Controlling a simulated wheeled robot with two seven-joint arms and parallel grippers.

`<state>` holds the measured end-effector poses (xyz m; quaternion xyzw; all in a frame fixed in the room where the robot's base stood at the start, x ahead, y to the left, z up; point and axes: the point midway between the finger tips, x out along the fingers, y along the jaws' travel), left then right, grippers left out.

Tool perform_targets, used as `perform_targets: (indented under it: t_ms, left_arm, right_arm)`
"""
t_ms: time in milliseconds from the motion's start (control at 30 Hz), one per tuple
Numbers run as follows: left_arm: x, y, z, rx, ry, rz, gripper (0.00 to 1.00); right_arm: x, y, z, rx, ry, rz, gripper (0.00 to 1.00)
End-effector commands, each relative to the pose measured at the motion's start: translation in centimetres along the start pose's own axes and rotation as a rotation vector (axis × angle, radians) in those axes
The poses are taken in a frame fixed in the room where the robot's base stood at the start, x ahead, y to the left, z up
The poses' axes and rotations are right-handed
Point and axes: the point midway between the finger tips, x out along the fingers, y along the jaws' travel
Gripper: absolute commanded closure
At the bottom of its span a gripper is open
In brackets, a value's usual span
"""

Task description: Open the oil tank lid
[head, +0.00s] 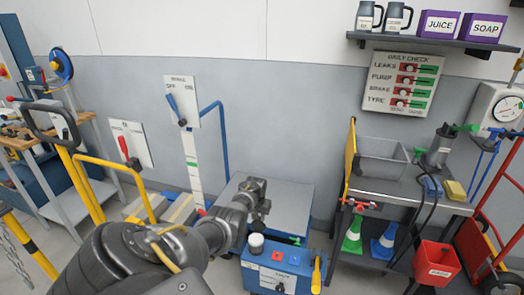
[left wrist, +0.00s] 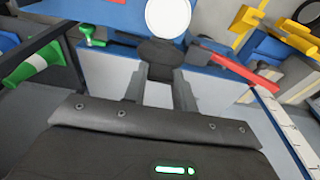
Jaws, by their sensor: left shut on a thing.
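A blue tank unit (head: 285,273) stands low in front of the grey wall, with a round white top on a dark neck (head: 256,243). My left gripper (head: 262,207) reaches over it from the left. In the left wrist view the gripper (left wrist: 158,88) is shut on a dark rounded piece (left wrist: 160,52), which looks like the oil tank lid. A white disc (left wrist: 168,17) shows just beyond that piece. Whether the lid is apart from the tank is hard to tell. My right gripper is not in view.
A grey platform (head: 287,200) lies behind the tank unit. A yellow-handled lever (head: 317,275) stands at its right. A sink bench (head: 405,180) with green and blue cones (head: 352,238) below, and a red bucket (head: 437,264), are to the right. Yellow rails (head: 85,185) stand at left.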

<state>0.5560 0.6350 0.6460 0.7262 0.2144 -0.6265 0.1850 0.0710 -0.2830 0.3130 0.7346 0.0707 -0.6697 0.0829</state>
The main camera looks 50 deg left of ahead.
Motion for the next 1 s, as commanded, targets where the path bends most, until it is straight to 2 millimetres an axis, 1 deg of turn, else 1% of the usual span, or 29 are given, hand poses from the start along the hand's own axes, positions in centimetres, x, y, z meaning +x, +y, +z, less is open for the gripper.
perform_targets:
  t_ms: [33,433,467,600,867,1000]
  left_arm:
    - [-0.1,-0.1,-0.4,-0.002,0.012,0.001,1.0]
    - [-0.3,-0.2,-0.5,-0.003,0.015,0.0,1.0]
    - [-0.3,-0.1,-0.5,-0.003,0.015,0.0,0.7]
    - [-0.2,-0.2,-0.4,-0.003,0.012,0.0,0.52]
    - [-0.1,-0.1,-0.2,-0.002,0.007,0.0,0.51]
    - [-1.1,-0.1,-0.3,-0.002,0.008,0.0,0.51]
  right_arm:
    - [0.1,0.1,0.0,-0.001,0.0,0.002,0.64]
    - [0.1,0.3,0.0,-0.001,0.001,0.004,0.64]
    - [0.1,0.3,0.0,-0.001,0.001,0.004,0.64]
    - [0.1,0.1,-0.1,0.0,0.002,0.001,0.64]
    - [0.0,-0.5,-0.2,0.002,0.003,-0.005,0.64]
    - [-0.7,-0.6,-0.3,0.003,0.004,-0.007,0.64]
